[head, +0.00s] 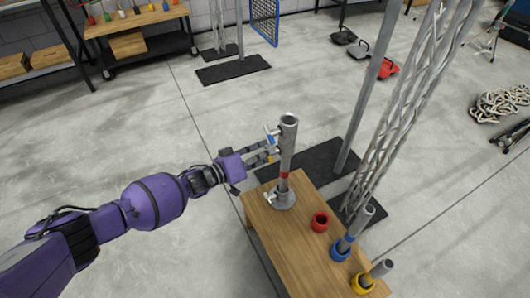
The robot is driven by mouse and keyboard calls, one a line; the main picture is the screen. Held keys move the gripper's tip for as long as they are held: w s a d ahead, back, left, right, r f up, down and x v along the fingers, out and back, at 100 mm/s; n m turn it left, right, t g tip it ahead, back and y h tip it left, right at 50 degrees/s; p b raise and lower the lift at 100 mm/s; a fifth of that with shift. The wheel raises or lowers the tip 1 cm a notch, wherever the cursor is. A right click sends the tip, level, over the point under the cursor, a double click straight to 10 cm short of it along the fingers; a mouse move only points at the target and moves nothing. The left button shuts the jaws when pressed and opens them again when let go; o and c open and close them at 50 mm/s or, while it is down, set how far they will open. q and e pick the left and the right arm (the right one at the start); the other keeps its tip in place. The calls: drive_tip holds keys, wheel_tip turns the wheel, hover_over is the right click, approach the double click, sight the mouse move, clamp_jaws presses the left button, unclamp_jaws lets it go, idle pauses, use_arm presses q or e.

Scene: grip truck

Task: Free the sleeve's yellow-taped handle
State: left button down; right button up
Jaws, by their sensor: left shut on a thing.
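A grey metal pipe, which looks like the sleeve (288,139), stands upright over a round flanged base on a wooden table. A red band shows low on this upright. A blue-marked handle (269,136) sticks out on its left side near the top. Just below, a yellow-taped handle (270,158) shows at the fingertips of my left gripper (264,153). My left gripper reaches in from the left and is shut on the yellow-taped handle; the fingers partly hide it. My right gripper is not in view.
The wooden table (304,240) also holds a red ring (320,221), a grey post in a blue ring (341,249) and a shorter post in a yellow ring (363,284). A lattice truss (408,105) and a pole (369,85) rise behind.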

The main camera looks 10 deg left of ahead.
use_arm(q)
drive_tip(key=n, duration=0.1)
drive_tip(key=n+g, duration=0.1)
drive_tip(key=n+b, duration=0.1)
drive_tip(key=n, duration=0.1)
drive_tip(key=shift+w+a+f, duration=0.1)
drive_tip(key=shift+f, duration=0.15)
drive_tip(key=shift+n, duration=0.3)
drive_tip(key=shift+f, duration=0.1)
drive_tip(key=c, duration=1.8)
unclamp_jaws()
drive_tip(key=shift+o, duration=0.2)
drive_tip(key=v, duration=1.2)
